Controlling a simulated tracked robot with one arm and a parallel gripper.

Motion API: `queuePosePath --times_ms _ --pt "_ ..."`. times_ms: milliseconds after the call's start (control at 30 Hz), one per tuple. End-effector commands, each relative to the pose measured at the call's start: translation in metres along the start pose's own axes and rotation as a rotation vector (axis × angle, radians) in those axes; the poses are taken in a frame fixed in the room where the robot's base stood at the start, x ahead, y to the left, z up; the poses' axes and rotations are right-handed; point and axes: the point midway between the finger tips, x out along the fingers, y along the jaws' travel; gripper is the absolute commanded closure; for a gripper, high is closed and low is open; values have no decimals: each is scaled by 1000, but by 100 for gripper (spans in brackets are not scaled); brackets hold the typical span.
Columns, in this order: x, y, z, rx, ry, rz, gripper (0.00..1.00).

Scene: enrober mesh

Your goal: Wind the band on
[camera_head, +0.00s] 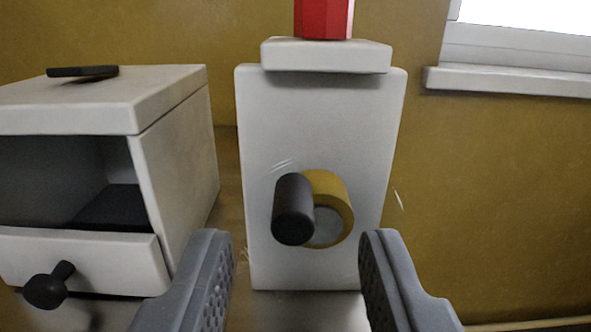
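A white upright housing (322,115) stands in front of me at the middle of the view. On its face is a yellow ring-shaped wheel (338,194) with a grey centre. A dark cylindrical knob (293,210) sticks out towards me from the wheel's left side. My gripper (296,240) is open, its two grey fingers apart below the knob at lower left and lower right. Nothing shows between the fingertips except the housing behind them. The band itself cannot be made out.
A white box (175,150) with an open front stands at left, a dark handle (83,71) on its lid. Its lowered front flap (90,258) carries a black knob (48,287). A red block (323,18) sits on the housing. A window sill (510,82) is at upper right.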

Motion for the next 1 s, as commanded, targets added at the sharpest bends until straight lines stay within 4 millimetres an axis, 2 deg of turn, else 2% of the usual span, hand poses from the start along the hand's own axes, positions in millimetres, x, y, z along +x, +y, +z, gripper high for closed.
queuePosePath --times_ms 100,300,667,767,800,1000 --pt "15 -2 -1 1 -3 -4 64" --pt "28 -1 -1 -2 0 -2 64" --pt "32 -2 0 -1 -1 -2 64" --pt "32 -2 0 -1 -1 -2 89" --pt "32 -2 0 0 -1 -2 100" --pt "32 -3 0 1 -1 -3 100"
